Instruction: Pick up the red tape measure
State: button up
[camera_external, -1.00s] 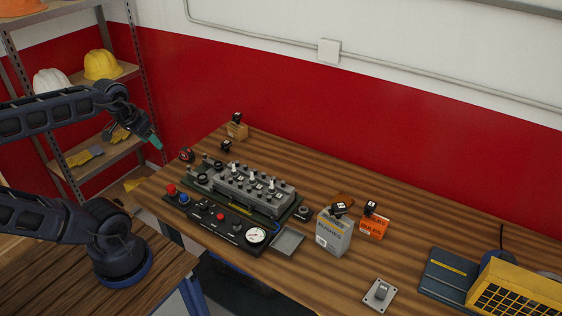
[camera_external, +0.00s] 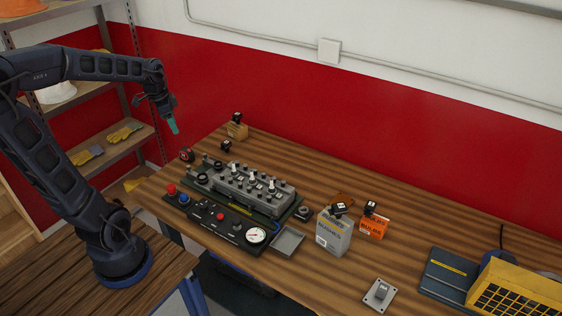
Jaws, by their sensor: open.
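The red tape measure (camera_external: 187,155), small with a black face, lies on the wooden workbench near its left edge, just behind the left end of the engine trainer. My gripper (camera_external: 174,127) has teal fingertips pointing down. In the picture it is above and slightly left of the tape measure, apart from it. The fingers are open, with nothing seen between them.
The engine trainer (camera_external: 245,190) with its gauge and knobs stands right of the tape measure. A wooden block (camera_external: 237,131) is behind it. Boxes (camera_external: 333,233) and a yellow device (camera_external: 517,292) are farther right. A shelf (camera_external: 112,158) stands at left.

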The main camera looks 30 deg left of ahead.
jog(key=w+a+f+m+g+h, duration=0.15)
jog(key=w+a+f+m, duration=0.35)
jog(key=w+a+f, duration=0.5)
jog(key=m+h, duration=0.2)
jog(key=m, duration=0.3)
send_near(185, 148)
jog(key=shift+x, duration=0.75)
jog(key=shift+s+f, duration=0.1)
jog(key=shift+f, duration=0.5)
jog(key=shift+x, duration=5)
jog(key=shift+d+r, duration=0.1)
jog(key=shift+d, duration=0.05)
grip_shut()
